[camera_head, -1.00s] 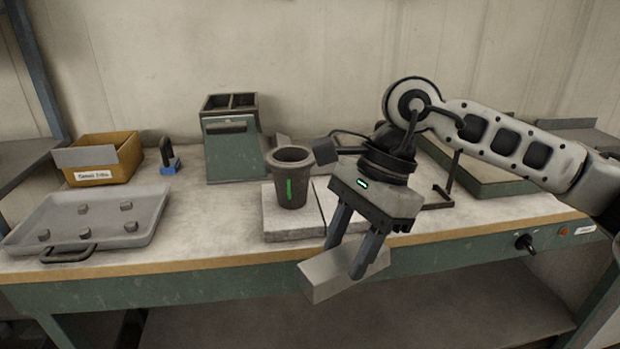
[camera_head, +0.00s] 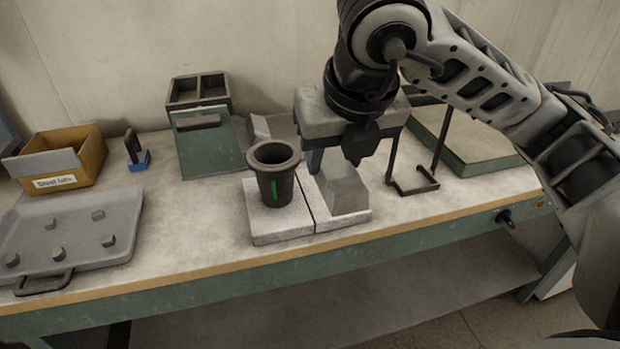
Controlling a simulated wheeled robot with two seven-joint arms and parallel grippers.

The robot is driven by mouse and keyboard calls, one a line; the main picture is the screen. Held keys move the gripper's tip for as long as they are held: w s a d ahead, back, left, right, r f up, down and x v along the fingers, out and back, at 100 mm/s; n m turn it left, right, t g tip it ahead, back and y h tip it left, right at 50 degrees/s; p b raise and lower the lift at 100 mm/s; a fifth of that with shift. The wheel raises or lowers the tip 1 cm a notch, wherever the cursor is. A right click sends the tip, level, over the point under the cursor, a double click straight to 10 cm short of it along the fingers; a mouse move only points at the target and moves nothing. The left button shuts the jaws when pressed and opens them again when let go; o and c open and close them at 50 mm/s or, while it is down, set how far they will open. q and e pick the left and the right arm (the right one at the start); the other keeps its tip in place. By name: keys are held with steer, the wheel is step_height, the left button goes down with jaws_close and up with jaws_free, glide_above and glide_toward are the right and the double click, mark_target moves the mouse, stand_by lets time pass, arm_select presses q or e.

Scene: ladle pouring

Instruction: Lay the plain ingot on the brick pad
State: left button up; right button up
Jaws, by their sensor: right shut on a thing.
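The plain ingot (camera_head: 345,190) is a grey block in the fingers of my right gripper (camera_head: 336,166), which is shut on it. The ingot is over the right slab of the pale brick pad (camera_head: 282,228); I cannot tell whether it touches the slab. The pad is two slabs side by side, and the ingot hides part of the right one. A dark crucible with a green mark (camera_head: 273,178) stands upright on the left slab, beside the ingot. My left gripper is not in view.
A black wire stand (camera_head: 416,187) is close to the right of the ingot. The bench between tray and pad is clear.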

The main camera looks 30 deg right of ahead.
mark_target(336, 150)
steer(key=w+d+f, duration=0.1)
steer(key=w+d+f+b, duration=0.1)
steer(key=w, duration=0.1)
steer(key=w+d+f, duration=0.1)
steer(key=shift+w+d+f+b, duration=0.1)
steer(key=shift+w+b, duration=0.2)
steer(key=shift+w, duration=0.1)
steer(key=w+d+f, duration=0.2)
steer(key=w+f, duration=0.1)
steer(key=w+d+f, duration=0.1)
steer(key=w+f, duration=0.1)
steer(key=shift+w+d+p, duration=0.1)
steer(key=shift+d+p, duration=0.1)
steer(key=shift+p, duration=0.1)
steer(key=shift+w+d+f, duration=0.2)
steer(key=shift+w+f, duration=0.15)
steer(key=shift+f, duration=0.15)
step_height(336, 150, down, 2)
steer(key=shift+w+d+f+p, duration=0.1)
steer(key=shift+w+f+p, duration=0.1)
steer(key=shift+p, duration=0.1)
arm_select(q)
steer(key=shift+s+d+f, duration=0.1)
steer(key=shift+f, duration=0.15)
arm_select(e)
steer(key=shift+f, duration=0.55)
